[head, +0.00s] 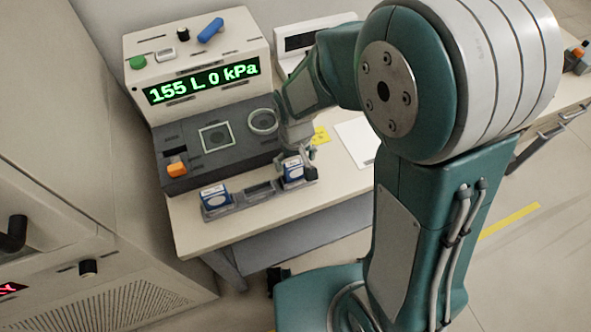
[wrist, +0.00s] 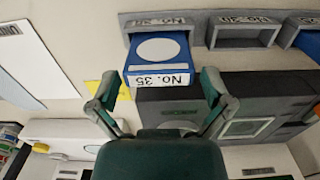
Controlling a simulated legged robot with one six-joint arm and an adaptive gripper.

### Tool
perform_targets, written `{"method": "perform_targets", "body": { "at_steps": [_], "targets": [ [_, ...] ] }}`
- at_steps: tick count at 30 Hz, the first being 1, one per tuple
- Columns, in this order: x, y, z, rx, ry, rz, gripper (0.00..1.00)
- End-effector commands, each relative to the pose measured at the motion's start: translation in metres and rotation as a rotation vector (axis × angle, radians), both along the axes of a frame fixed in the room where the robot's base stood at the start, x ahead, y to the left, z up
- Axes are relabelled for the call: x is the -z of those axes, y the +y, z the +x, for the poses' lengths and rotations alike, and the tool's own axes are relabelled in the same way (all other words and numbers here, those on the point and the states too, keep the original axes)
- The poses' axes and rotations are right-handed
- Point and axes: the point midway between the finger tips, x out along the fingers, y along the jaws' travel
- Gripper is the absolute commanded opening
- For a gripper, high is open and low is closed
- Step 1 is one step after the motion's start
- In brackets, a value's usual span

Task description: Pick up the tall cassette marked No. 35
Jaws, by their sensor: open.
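The cassette marked No. 35 (wrist: 158,60) is blue with a white label and a white disc on its face. In the wrist view it sits at the rack's left slot, its label upside down. My gripper (wrist: 161,76) is open, one finger on each side of the cassette's label end. I cannot tell whether the fingers touch it. In the head view the blue-and-white cassette (head: 293,168) stands at the right end of the grey rack (head: 232,207). My gripper (head: 304,152) is right beside it, partly hidden by my arm.
Another blue cassette (head: 214,195) stands at the rack's left end, and the middle slot (wrist: 245,36) is empty. Behind the rack is a console (head: 205,85) reading "155 L 0 kPa". A yellow note (head: 321,135) and white sheet (head: 357,143) lie on the bench.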

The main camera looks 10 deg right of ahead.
Motion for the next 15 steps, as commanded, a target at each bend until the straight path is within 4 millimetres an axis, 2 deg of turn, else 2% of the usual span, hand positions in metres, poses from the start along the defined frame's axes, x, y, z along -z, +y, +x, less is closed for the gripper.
{"method": "perform_targets", "body": {
  "at_steps": [1,5,13,14,15],
  "targets": [
    [0.009,-0.001,-0.001,0.000,0.005,-0.001,1.00],
    [0.023,0.000,0.000,0.000,0.001,-0.001,1.00],
    [0.025,0.000,0.000,0.000,-0.002,0.000,1.00],
    [0.025,0.000,0.000,0.000,-0.002,0.000,0.87],
    [0.025,-0.001,0.000,0.000,-0.002,0.000,0.69]
  ]
}}
